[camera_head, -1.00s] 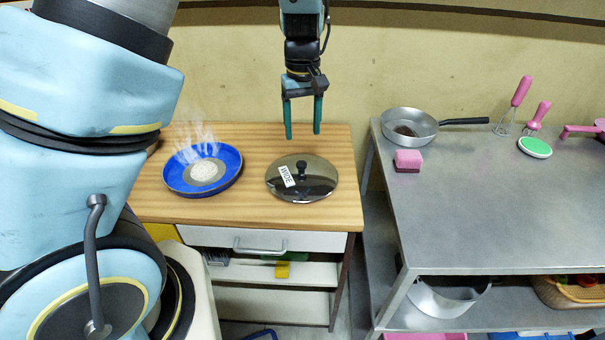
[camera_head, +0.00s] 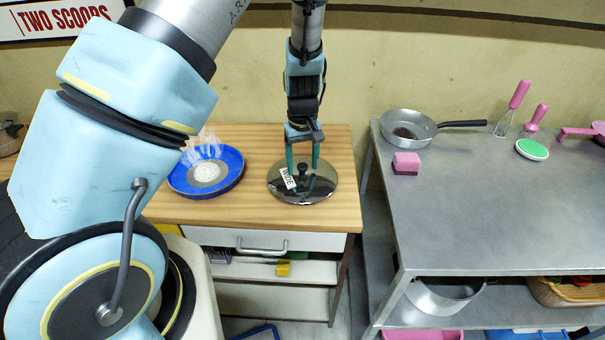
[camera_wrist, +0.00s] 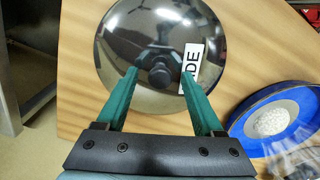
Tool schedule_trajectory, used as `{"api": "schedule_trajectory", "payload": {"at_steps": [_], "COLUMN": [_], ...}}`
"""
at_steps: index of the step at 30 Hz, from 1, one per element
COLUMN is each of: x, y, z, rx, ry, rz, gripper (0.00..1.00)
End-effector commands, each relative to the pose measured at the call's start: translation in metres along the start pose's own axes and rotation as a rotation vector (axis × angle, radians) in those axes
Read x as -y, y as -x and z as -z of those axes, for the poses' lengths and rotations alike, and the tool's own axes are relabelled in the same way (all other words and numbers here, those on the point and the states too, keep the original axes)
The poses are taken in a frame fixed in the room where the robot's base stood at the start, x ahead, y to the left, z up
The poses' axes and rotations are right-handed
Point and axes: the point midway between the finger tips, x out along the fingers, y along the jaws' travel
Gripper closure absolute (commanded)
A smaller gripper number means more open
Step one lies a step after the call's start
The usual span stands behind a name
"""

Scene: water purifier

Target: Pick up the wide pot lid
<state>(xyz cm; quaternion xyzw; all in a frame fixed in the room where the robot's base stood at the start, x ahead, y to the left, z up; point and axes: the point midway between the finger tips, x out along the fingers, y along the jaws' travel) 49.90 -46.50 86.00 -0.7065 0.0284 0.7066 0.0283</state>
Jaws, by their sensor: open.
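The wide pot lid (camera_head: 316,190) is a round, shiny lid lying on the wooden cabinet top. It has a black knob (camera_head: 303,170) in the middle and a white label reading "WIDE" (camera_head: 288,178). My gripper (camera_head: 302,166) is open and points down just over the knob. In the wrist view the lid (camera_wrist: 140,35) fills the top centre. There the knob (camera_wrist: 160,75) lies between the two green fingertips of my gripper (camera_wrist: 160,78), with space on both sides. I cannot tell the exact height of the tips against the knob.
A blue plate (camera_head: 228,184) with a steaming white heap stands left of the lid, also in the wrist view (camera_wrist: 243,118). A metal table (camera_head: 480,220) to the right holds a pan (camera_head: 408,125) and a pink sponge (camera_head: 406,162). The wall is close behind.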

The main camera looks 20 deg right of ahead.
Motion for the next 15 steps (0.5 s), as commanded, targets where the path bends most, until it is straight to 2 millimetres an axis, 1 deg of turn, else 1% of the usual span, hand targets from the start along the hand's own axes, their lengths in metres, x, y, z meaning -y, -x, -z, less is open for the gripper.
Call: {"api": "schedule_trajectory", "payload": {"at_steps": [6, 8, 15], "x": [-0.0001, -0.0001, 0.0], "y": [-0.0011, -0.001, -0.0008], "z": [0.0, 0.0, 0.0], "rx": [0.0, 0.0, 0.0], "ry": [0.0, 0.0, 0.0], "rz": [0.0, 0.0, 0.0], "gripper": [0.31, 0.37, 0.64]}}
